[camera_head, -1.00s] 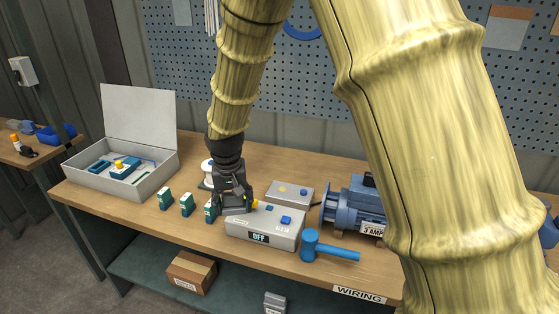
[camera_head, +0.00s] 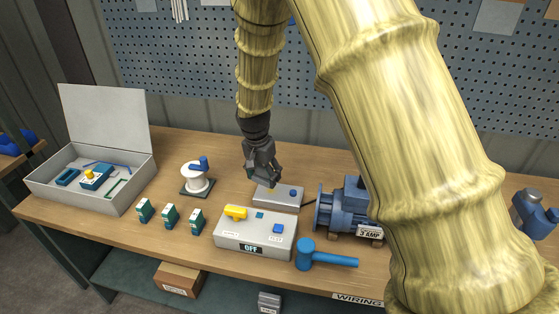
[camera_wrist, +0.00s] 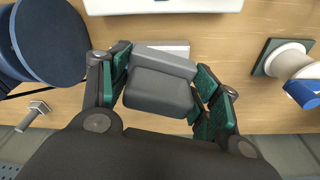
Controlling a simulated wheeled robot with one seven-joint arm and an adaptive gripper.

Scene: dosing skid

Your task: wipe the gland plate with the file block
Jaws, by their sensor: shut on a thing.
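My gripper (camera_wrist: 165,92) is shut on a grey block with rounded edges, the file block (camera_wrist: 160,82), held between its green-padded fingers in the wrist view. In the head view my gripper (camera_head: 264,178) points down over the low light grey box (camera_head: 283,199) behind the OFF box. I cannot tell whether block and plate touch.
The OFF box (camera_head: 255,235) with a yellow handle stands in front. A blue motor (camera_head: 345,208) is close on the right, a blue mallet (camera_head: 325,258) at the front edge. A white spool (camera_head: 196,180), several green blocks (camera_head: 169,217) and an open case (camera_head: 95,190) are left.

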